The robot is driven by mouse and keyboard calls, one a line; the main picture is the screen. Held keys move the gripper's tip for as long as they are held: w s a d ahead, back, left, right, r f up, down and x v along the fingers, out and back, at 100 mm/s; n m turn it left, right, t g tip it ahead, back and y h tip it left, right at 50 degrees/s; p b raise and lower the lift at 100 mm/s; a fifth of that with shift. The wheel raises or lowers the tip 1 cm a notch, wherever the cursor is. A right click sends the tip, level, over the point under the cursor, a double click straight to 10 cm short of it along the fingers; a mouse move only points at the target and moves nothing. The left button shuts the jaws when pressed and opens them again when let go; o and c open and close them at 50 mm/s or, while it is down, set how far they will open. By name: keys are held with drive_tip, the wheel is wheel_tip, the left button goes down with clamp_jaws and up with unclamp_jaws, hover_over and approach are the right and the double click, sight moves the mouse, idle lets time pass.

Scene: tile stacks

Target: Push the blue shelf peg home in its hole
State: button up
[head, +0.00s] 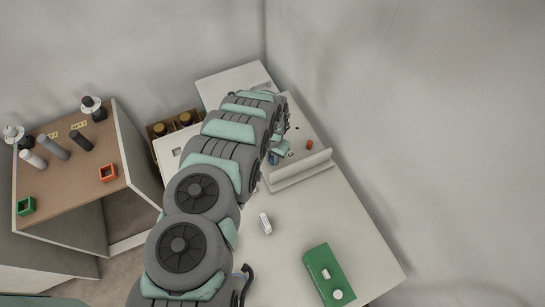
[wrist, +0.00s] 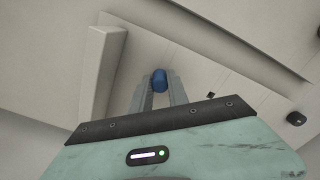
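The blue shelf peg (wrist: 159,80) shows in the wrist view between the tips of my gripper (wrist: 159,86). Both fingers close against its sides, so my gripper is shut on it. Behind it lies a pale panel (wrist: 200,70). The peg's far end and the hole it belongs to are hidden, so I cannot tell how deep it sits. In the head view my gripper (head: 282,149) is low over the pale panel with a raised edge, largely behind my arm. A small blue patch (head: 273,158) shows beside it.
A red peg (head: 309,145) stands on the panel, right of my gripper. A raised ledge (head: 300,168) runs along the panel's near side. A green block (head: 318,266) and a small white item (head: 265,224) lie on the table. A brown-topped shelf unit (head: 75,170) stands left.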

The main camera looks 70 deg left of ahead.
drive_tip(key=o, duration=0.5)
drive_tip(key=shift+c, duration=0.2)
drive_tip(key=shift+r, duration=0.1)
drive_tip(key=shift+r+p, duration=1.8)
drive_tip(key=shift+r, duration=1.1)
drive_tip(key=shift+r, duration=0.1)
drive_tip(key=shift+r, duration=0.45)
wheel_tip(320, 180, up, 10)
drive_tip(key=p, duration=0.3)
drive_tip(key=shift+p, duration=0.35)
drive_tip(key=shift+f, duration=0.1)
